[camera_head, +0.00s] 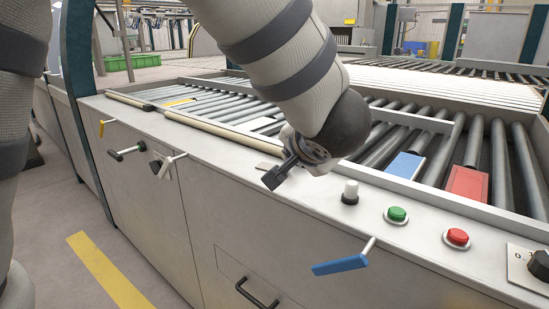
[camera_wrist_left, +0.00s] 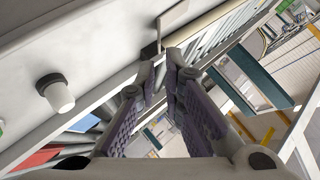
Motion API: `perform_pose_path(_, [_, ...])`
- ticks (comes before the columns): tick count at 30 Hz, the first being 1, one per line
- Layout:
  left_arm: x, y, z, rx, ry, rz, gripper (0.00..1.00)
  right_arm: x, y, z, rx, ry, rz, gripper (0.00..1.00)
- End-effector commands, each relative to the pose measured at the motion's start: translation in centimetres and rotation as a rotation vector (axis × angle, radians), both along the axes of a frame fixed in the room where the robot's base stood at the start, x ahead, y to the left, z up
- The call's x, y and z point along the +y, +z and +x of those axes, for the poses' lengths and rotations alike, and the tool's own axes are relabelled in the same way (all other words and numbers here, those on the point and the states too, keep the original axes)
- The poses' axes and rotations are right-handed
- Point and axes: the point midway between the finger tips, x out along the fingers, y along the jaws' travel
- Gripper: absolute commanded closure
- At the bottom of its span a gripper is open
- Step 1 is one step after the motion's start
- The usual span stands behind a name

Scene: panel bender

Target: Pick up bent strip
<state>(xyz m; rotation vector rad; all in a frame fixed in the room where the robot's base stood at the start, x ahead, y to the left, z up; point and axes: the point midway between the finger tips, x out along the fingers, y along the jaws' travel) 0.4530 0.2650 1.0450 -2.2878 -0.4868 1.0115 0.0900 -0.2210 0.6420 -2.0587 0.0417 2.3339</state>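My left gripper (camera_head: 281,178) hangs over the front ledge of the machine, beside the white knob (camera_head: 350,192). In the left wrist view its two purple-padded fingers (camera_wrist_left: 166,70) stand apart with nothing seen between them. A small pale plate (camera_head: 268,167) lies on the ledge right by the gripper, partly hidden behind it. It also shows in the left wrist view (camera_wrist_left: 173,16), just beyond the fingertips, with what looks like a turned-down edge; it appears to be the bent strip. My right gripper is not in view.
A green button (camera_head: 397,214), a red button (camera_head: 457,237) and a black rotary switch (camera_head: 527,265) sit along the ledge. A blue-handled lever (camera_head: 340,265) juts from the front panel. Blue (camera_head: 405,165) and red (camera_head: 467,184) blocks lie among the rollers.

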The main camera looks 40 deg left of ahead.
Motion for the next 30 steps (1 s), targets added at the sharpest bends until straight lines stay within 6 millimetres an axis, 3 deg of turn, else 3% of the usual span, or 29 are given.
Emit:
perform_pose_path(21, [6.1, -6.4, 7.7, 0.001, 0.001, 0.0, 0.91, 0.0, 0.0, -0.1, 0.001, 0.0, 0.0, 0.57])
perform_pose_path(28, [6.3, -6.6, 8.0, -0.001, 0.001, 0.0, 0.91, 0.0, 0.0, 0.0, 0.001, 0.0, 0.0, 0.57])
perform_pose_path(30, [6.3, -6.6, 7.9, 0.0, 0.001, 0.001, 1.0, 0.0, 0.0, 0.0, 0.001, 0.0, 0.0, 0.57])
